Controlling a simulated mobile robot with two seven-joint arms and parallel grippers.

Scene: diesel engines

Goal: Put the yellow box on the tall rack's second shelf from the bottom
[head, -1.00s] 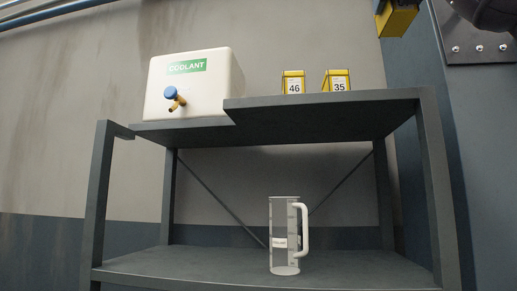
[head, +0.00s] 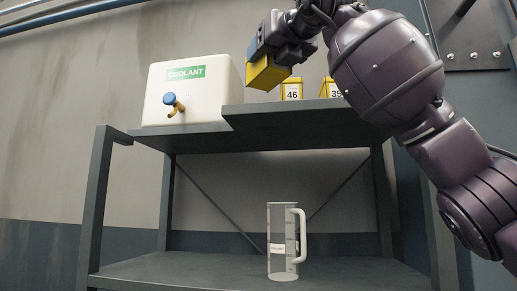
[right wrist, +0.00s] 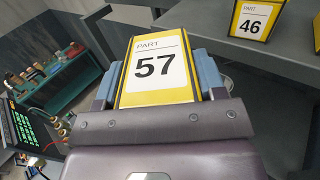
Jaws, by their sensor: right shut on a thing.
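The yellow box (head: 266,73) is in my right gripper (head: 262,56), held in the air in front of the rack's upper shelf. In the right wrist view the yellow box (right wrist: 157,72) has a white label reading "PART 57", between the two blue-grey fingers of my right gripper (right wrist: 160,78). The rack (head: 300,118) is dark grey, with an upper shelf and a lower shelf (head: 190,272) in view. I cannot tell how many shelves it has. My left gripper is not in view.
On the upper shelf stand a white coolant tank (head: 190,95) and yellow boxes labelled 46 (head: 292,89) and 35 (head: 330,89). A clear jug (head: 282,240) stands on the lower shelf. A bench with several items (right wrist: 62,85) shows in the right wrist view.

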